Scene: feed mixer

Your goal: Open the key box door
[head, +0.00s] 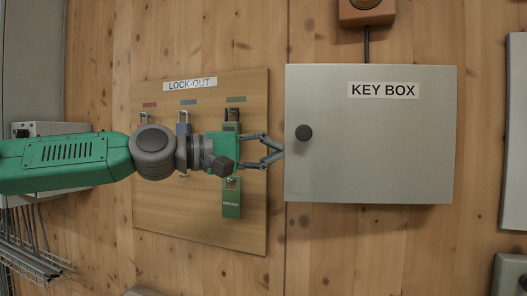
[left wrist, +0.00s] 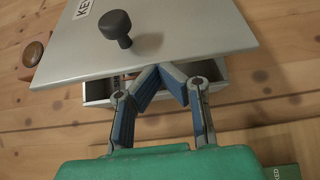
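The key box door (head: 380,140) is a grey panel labelled KEY BOX with a dark round knob (head: 304,132) near its left edge. In the left wrist view the door (left wrist: 190,30) stands slightly ajar, with a gap between it and the pale box body (left wrist: 97,92). The knob (left wrist: 118,28) shows above. My left gripper (head: 282,150) is at the door's left edge, below the knob's height. In the left wrist view its fingertips (left wrist: 163,70) are together at the gap by the door's edge. No object shows between them. The tips' contact with the door is unclear. My right gripper is not in view.
A wooden lock-out board (head: 165,220) with padlocks hangs left of the box, behind my left arm. A wooden-based fixture (head: 366,10) with a cable is above the box. Wire racks (head: 30,255) stand at lower left. The wall below the door is clear.

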